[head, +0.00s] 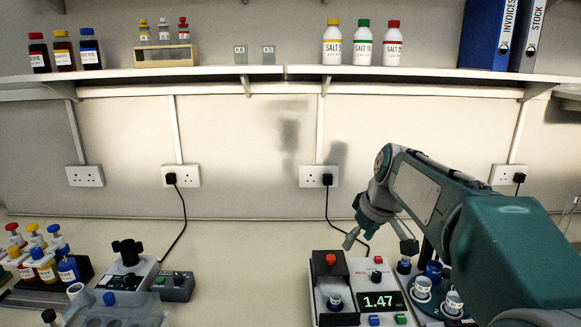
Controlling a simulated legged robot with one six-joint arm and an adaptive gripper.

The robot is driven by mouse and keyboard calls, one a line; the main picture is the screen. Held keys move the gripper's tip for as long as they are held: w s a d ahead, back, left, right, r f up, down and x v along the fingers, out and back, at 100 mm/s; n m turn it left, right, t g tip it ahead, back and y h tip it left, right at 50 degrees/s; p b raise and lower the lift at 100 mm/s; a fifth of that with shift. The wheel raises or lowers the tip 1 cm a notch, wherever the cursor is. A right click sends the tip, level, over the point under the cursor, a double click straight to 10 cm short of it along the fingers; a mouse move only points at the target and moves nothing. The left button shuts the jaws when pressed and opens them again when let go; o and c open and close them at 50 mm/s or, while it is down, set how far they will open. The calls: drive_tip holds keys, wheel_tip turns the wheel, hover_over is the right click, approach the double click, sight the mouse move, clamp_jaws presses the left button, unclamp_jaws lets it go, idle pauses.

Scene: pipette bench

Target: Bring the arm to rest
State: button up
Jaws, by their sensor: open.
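My gripper (380,240) hangs in the air at the centre right, with its two fingers spread apart and nothing between them. My arm reaches in from the lower right, bends at the top and points the gripper downward. The arm hides part of the bench at the right.
Small vials (422,287) stand in a dark holder beside the instrument, under my arm. Capped bottles (42,264) in a rack and a device (127,270) stand at the left. A shelf (240,71) with bottles and binders runs above. The bench between (250,270) is clear.

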drive_tip(key=s+f+m+t+h, duration=0.1)
drive_tip(key=s+f+m, duration=0.2)
drive_tip(key=s, duration=1)
drive_tip(key=s+f+m+h, duration=0.1)
drive_tip(key=s+f+m, duration=0.2)
drive_tip(key=s, duration=1.1)
drive_tip(key=shift+d+f+m+t, duration=0.3)
drive_tip(key=shift+d+f+t, duration=0.1)
drive_tip(key=shift+f, duration=0.2)
drive_tip(key=shift+a, duration=0.1)
